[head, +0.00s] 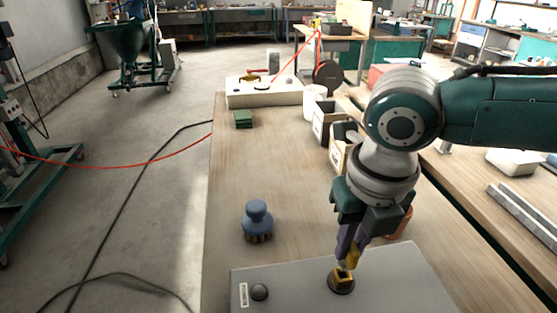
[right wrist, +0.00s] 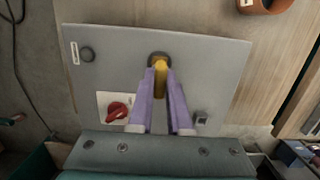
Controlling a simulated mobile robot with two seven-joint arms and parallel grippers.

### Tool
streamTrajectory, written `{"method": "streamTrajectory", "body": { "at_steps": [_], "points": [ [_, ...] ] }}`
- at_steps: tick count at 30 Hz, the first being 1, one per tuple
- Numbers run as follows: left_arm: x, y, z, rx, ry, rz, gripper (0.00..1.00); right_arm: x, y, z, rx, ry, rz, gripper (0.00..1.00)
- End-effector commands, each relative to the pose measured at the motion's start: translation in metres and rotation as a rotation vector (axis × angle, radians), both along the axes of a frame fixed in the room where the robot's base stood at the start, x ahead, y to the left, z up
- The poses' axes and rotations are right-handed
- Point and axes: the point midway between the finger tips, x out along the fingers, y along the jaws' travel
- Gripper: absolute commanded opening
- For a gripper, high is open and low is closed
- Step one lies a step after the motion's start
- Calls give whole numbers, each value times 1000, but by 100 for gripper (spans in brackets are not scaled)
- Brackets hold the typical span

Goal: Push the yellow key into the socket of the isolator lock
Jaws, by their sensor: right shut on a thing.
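The isolator lock is a grey panel box (head: 295,290) at the bottom of the head view; it also fills the middle of the right wrist view (right wrist: 215,60). Its socket is a dark round ring (head: 341,287), also in the right wrist view (right wrist: 151,56). My right gripper (head: 350,262) is shut on the yellow key (right wrist: 160,76), its purple fingers on either side. The key's lower end is at the socket; how deep it sits I cannot tell. My left gripper is not in view.
The panel carries a black knob (head: 260,292) and a red rotary switch (right wrist: 117,111). A blue-handled brush (head: 257,220) stands behind it on the bench. An orange-brown pot (head: 401,224) is partly hidden behind my gripper. Bins (head: 328,120) line the right; the bench's middle is clear.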

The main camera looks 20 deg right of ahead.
Motion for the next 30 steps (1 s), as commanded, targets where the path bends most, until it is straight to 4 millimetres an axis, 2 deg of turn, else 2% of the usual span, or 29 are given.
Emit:
{"method": "streamTrajectory", "body": {
  "at_steps": [11,30],
  "points": [
    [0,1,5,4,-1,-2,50,0,0,1,1,-1,0,0],
    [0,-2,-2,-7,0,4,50,0,0,-8,0,0,0,0]
  ]
}}
